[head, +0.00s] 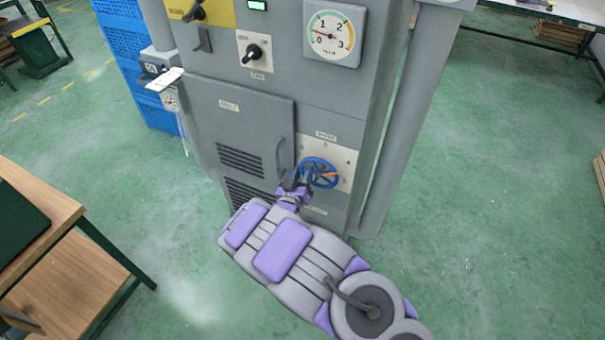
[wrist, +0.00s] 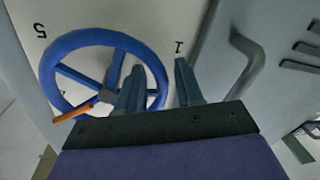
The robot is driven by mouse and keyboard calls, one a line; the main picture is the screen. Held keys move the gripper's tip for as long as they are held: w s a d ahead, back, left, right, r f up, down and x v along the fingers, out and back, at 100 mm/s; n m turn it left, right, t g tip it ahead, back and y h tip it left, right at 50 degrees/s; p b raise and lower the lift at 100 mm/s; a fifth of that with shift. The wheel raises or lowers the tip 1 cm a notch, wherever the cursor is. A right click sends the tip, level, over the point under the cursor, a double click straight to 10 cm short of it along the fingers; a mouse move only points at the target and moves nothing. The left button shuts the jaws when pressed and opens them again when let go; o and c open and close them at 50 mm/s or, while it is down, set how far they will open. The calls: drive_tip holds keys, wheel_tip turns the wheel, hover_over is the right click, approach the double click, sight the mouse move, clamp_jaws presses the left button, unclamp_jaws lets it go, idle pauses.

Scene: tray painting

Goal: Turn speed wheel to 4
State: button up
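The blue speed wheel (head: 318,172) is on a light plate low on the grey machine's front, and it fills the left of the wrist view (wrist: 100,38). Its orange pointer (wrist: 80,112) points lower left there and right in the head view. On the plate, a 5 (wrist: 41,31) and a 1 (wrist: 180,47) appear upside down in the wrist view; another mark near the pointer is mostly hidden. My gripper (wrist: 160,66) is open at the wheel's edge: one finger overlaps the wheel's inside, the other is outside the rim. Contact cannot be told.
A door with a curved handle (head: 281,158) is just left of the wheel, close to my gripper. A dial gauge (head: 334,32) and a black knob (head: 252,53) are higher on the machine. A wooden table (head: 40,215) stands at left.

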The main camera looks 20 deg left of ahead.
drive_tip(key=shift+w, duration=0.3)
drive_tip(key=shift+c, duration=0.2)
clamp_jaws()
drive_tip(key=shift+a+r+m+p, duration=0.2)
drive_tip(key=shift+m+p, duration=0.2)
drive_tip(key=shift+p, duration=0.35)
drive_tip(key=shift+o, duration=0.2)
unclamp_jaws()
